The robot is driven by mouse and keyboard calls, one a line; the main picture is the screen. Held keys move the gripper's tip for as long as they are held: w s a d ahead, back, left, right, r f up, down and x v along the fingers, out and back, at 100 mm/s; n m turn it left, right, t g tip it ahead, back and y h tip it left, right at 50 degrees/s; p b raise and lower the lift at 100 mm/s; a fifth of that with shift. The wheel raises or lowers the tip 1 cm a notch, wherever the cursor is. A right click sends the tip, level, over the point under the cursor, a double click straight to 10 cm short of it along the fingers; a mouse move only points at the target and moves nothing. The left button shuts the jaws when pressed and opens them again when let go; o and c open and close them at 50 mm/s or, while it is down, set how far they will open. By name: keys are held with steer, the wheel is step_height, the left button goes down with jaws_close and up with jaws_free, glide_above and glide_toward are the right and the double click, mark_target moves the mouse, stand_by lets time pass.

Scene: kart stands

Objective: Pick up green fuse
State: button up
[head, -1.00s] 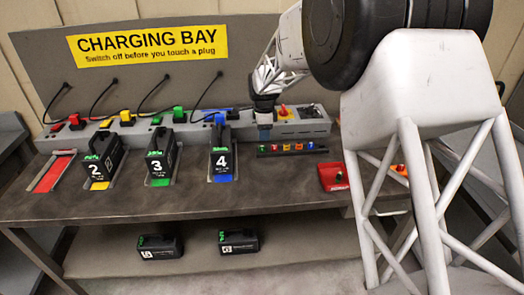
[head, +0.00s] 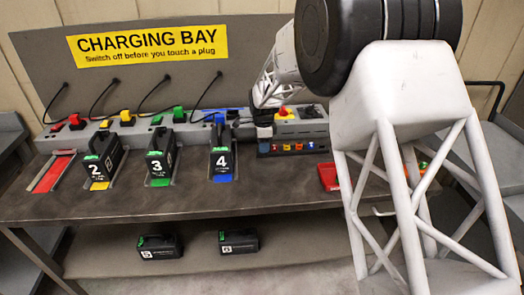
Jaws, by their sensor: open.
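A dark rack (head: 291,154) holds a row of small coloured fuses at the back right of the bench. The fingertips are small and partly lost against the dark rack.
Black batteries, such as number 4 (head: 222,158), stand in coloured bays to the left. A grey power strip (head: 300,128) runs behind. A red box (head: 328,176) is front right, partly hidden by my arm. The front of the bench (head: 190,200) is clear.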

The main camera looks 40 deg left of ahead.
steer(key=shift+f, duration=0.45)
jaws_close()
stand_by(0.3)
